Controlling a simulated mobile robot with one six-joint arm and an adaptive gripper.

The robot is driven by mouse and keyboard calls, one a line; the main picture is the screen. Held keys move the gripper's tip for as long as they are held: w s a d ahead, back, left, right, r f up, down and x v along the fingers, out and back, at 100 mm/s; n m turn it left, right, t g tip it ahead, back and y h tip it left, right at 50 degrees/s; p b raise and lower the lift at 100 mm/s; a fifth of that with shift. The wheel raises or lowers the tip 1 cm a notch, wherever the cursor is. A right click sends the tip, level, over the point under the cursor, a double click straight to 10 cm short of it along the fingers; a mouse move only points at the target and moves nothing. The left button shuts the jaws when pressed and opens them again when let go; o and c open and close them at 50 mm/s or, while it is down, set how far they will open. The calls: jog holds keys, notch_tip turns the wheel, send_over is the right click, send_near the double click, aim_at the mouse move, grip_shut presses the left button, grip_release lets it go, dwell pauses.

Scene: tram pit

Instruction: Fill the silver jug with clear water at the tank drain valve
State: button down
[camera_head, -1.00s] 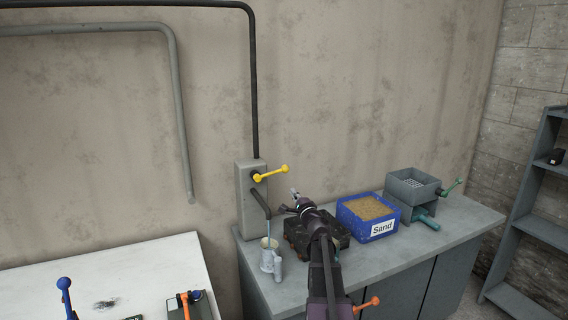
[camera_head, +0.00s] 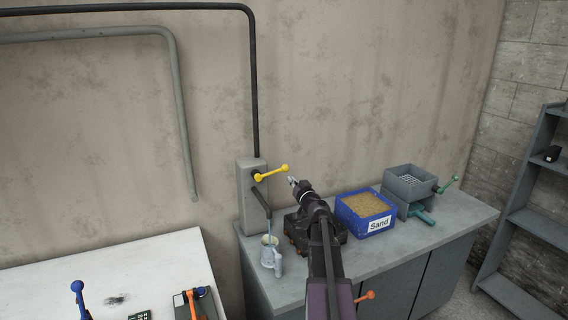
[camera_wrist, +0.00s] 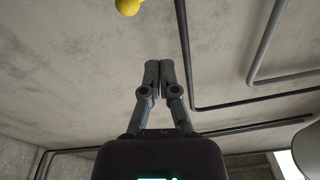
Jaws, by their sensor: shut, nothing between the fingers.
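The silver jug (camera_head: 267,257) stands upright on the grey counter under the spout (camera_head: 261,202) of the tank drain valve. A thin bluish stream (camera_head: 269,227) runs from the spout into the jug's open top. Its water level is too small to tell. The valve's yellow lever (camera_head: 271,173) slants slightly up to the right from the grey box (camera_head: 247,199). My gripper (camera_head: 292,181) is shut and empty, just right of and below the lever's ball end. The wrist view shows my closed fingers (camera_wrist: 152,66) with a yellow ball (camera_wrist: 128,6) beyond them at the top edge.
A blue sand box (camera_head: 366,213) and a grey sieve unit with a green handle (camera_head: 410,188) stand right on the counter (camera_head: 400,250). A dark block (camera_head: 298,236) sits behind my arm. A white table (camera_head: 60,275) with levers is at left, shelves (camera_head: 530,220) at right.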

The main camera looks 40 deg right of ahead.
notch_tip(320, 180, up, 3)
jog(key=n+p, duration=0.3)
jog(key=n, duration=0.7)
jog(key=shift+a+g, duration=0.15)
jog(key=shift+g, duration=0.15)
jog(key=shift+w+f, duration=0.1)
jog(key=shift+w, duration=0.05)
send_over(273, 172)
jog(key=d+v, duration=0.1)
jog(key=v, duration=0.2)
jog(key=d+f+b, duration=0.2)
jog(key=shift+d+f, duration=0.15)
jog(key=shift+d, duration=0.25)
